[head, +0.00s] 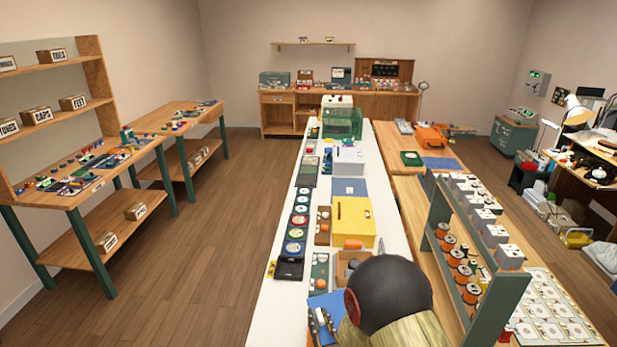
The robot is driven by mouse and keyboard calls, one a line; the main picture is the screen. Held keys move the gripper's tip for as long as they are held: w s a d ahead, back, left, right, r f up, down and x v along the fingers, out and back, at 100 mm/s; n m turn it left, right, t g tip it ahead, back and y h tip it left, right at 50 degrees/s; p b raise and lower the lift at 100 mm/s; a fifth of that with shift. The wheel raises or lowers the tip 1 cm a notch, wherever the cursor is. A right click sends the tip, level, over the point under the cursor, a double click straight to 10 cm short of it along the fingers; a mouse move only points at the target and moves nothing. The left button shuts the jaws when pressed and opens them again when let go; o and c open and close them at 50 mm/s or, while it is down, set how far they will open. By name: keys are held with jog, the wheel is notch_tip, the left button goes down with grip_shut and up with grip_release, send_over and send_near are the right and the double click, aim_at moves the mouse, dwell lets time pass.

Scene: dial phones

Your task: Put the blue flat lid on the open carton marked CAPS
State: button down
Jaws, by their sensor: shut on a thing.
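The blue flat lid (328,303) is at the bottom of the head view, beside my arm. My gripper (321,322) is shut on it; its dark fingers show against the blue, and my arm hides part of both. Whether the lid touches the white table is unclear. A small open brown carton (341,268) with greyish things inside stands on the white table just beyond the lid. Its marking does not show. Another small carton (37,116) on the left shelf has a label that seems to read CAPS; whether it is open cannot be told.
The long white table (279,215) holds a yellow box (354,221), a row of dark trays with discs (296,233), a blue flat panel (350,187) and a green crate (342,123). A green-ended rack (497,310) stands to the right. The left floor is clear.

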jog(key=w+d+m+h, duration=0.1)
jog(key=d+m+h, duration=0.3)
jog(key=d, duration=1.2)
jog(key=shift+n+t+h, duration=0.3)
jog(key=shift+n, duration=0.2)
jog(key=s+f, duration=0.1)
jog(key=f, duration=0.1)
jog(key=s+f, duration=0.2)
jog(key=f, duration=0.1)
jog(key=s+f, duration=0.2)
jog(key=shift+f, duration=0.2)
jog(key=shift+s+f, duration=0.1)
jog(key=shift+s, duration=0.1)
